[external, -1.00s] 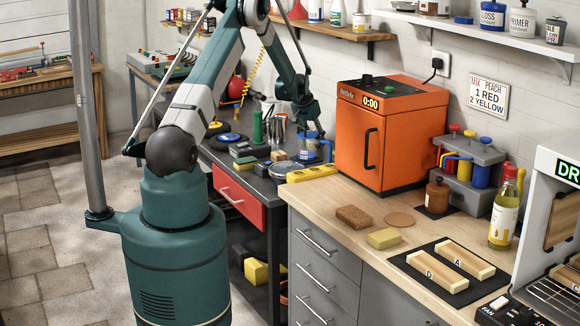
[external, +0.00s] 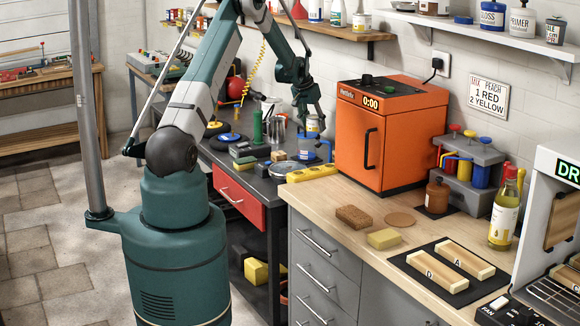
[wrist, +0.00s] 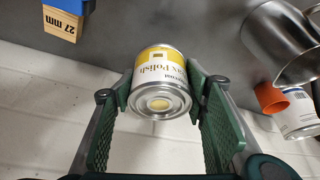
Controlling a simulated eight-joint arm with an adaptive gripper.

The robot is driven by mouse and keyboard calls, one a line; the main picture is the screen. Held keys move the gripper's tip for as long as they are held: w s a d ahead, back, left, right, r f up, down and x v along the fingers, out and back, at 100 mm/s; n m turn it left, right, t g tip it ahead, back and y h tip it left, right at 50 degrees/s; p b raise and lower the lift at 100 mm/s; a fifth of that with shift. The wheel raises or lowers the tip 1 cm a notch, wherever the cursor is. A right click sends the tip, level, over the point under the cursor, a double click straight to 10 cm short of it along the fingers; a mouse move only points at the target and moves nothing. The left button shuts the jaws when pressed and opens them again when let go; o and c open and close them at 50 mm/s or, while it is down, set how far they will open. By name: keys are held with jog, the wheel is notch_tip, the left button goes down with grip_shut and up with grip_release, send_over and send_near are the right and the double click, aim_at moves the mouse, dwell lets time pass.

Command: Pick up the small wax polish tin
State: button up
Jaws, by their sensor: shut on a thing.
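The small wax polish tin (wrist: 160,82) has a yellow and white label reading "Polish" and a bare metal end. In the wrist view it sits between the two green pads of my gripper (wrist: 158,95), which is shut on it. In the external view the tin (external: 313,124) shows small in my gripper (external: 312,117). It is held above the blue vise (external: 316,150) on the dark bench.
The orange oven (external: 372,140) stands close on the right of my gripper. A shiny metal container (wrist: 282,45) and a white can (wrist: 298,118) show at the right in the wrist view. A block marked 27 mm (wrist: 66,20) is at upper left.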

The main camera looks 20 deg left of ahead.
jog(key=shift+r, duration=1.4)
